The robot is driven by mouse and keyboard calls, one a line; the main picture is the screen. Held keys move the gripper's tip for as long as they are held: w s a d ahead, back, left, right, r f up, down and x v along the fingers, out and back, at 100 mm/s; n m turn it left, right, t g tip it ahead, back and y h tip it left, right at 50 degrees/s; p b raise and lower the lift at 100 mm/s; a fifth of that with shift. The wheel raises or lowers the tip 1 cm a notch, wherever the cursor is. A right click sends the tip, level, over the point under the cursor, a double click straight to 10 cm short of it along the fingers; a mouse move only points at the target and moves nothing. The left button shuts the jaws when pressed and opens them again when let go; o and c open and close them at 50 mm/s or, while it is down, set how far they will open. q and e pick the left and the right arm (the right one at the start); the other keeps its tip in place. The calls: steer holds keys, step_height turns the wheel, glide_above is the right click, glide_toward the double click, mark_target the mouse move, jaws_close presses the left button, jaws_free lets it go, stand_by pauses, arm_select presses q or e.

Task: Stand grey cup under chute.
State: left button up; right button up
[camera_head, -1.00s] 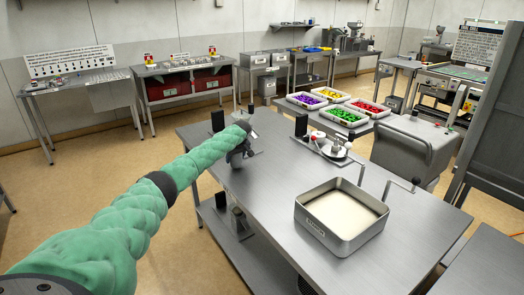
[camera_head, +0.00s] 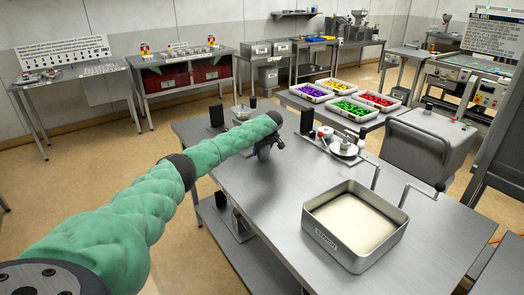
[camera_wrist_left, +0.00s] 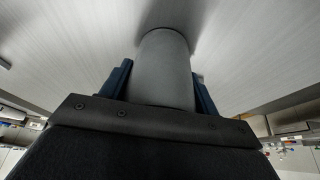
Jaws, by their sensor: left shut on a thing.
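A plain grey cup (camera_wrist_left: 165,75) fills the middle of the left wrist view, between the two blue-padded fingers of my left gripper (camera_wrist_left: 160,88). The gripper is shut on it. In the head view my left gripper (camera_head: 264,150) is over the steel table (camera_head: 270,205), at the end of the green-sleeved arm, and the cup there is mostly hidden. Whether the cup touches the table is hard to tell. I cannot make out a chute with certainty. My right gripper is not in view.
A square tray (camera_head: 330,240) with pale contents stands front right on the table. A device with a round plate (camera_head: 343,150) and levers is at the right edge. Dark upright blocks (camera_head: 216,116) stand at the far left edge. The table's middle is clear.

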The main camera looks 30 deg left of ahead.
arm_select(q)
steer(key=shift+s+a+r, duration=0.1)
steer(key=shift+s, duration=0.55)
steer(key=shift+s+r, duration=0.25)
steer(key=shift+s, duration=0.05)
steer(key=shift+w+f, duration=0.3)
steer(key=shift+w, duration=0.1)
steer(key=o, duration=0.9)
steer(key=shift+w+f, duration=0.15)
steer(key=shift+o, duration=0.8)
steer(key=shift+s+r, duration=0.3)
steer(key=shift+w+d, duration=0.1)
steer(key=shift+d, duration=0.1)
steer(key=shift+d+r+b, duration=0.1)
steer(key=shift+r+b, duration=0.2)
steer(key=shift+b, duration=0.05)
steer(key=b+v, duration=0.3)
steer(key=v, duration=0.8)
steer(key=shift+b, duration=0.4)
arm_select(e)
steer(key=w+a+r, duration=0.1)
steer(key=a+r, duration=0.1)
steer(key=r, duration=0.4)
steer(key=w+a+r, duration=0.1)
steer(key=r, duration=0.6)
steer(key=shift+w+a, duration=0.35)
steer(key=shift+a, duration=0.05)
